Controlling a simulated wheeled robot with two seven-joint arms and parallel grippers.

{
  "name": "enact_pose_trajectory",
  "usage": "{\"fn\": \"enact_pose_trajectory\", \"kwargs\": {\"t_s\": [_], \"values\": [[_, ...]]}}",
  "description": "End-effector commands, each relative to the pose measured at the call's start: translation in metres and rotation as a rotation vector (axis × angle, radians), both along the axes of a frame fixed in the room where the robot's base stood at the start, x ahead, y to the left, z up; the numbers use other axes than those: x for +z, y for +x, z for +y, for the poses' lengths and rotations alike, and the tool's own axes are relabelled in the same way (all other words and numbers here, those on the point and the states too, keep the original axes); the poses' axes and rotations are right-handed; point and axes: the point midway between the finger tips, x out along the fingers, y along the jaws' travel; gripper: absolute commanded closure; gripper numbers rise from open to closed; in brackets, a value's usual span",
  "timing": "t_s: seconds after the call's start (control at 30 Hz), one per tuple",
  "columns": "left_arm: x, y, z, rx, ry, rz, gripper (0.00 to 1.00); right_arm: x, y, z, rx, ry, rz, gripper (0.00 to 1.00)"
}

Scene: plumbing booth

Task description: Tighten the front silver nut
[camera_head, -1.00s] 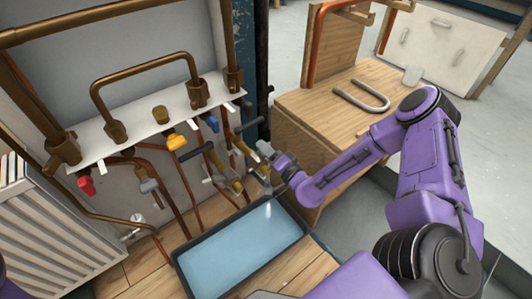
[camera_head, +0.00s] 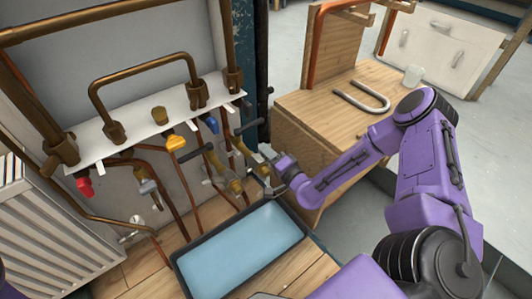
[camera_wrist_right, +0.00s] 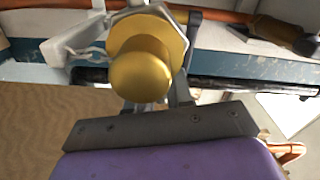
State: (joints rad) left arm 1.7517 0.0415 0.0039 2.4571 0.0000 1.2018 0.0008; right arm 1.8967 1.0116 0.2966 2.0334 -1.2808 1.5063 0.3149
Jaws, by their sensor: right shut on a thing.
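The silver nut (camera_wrist_right: 178,27) is a hexagonal collar behind a rounded brass end (camera_wrist_right: 140,72) in the right wrist view. My right gripper (camera_head: 266,164) reaches in from the right to the brass valve fittings (camera_head: 235,186) above the blue tray. In the wrist view its grey fingers stand on both sides of the brass end and are shut on the nut. The brass end hides part of the nut and the fingertips. In the head view the nut is too small and covered to make out clearly. My left gripper is out of view.
A dark-rimmed tray with a blue inside (camera_head: 240,250) lies below the fittings. Copper pipes and red, yellow (camera_head: 176,143) and blue valve handles crowd the left. A wooden bench (camera_head: 300,105) with a U-shaped pipe (camera_head: 362,102) stands behind my right arm.

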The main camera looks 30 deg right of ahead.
Motion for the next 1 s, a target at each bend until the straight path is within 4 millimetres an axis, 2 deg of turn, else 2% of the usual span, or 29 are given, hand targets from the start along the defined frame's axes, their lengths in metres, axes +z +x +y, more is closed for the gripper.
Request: {"fn": "enact_pose_trajectory", "kwargs": {"t_s": [0.6,1.0], "values": [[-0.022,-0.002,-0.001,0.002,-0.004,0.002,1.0,-0.029,-0.001,0.001,0.001,0.563,0.047,1.0],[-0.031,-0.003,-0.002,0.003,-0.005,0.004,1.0,-0.039,-0.002,0.006,0.0,0.817,0.068,1.0]]}}
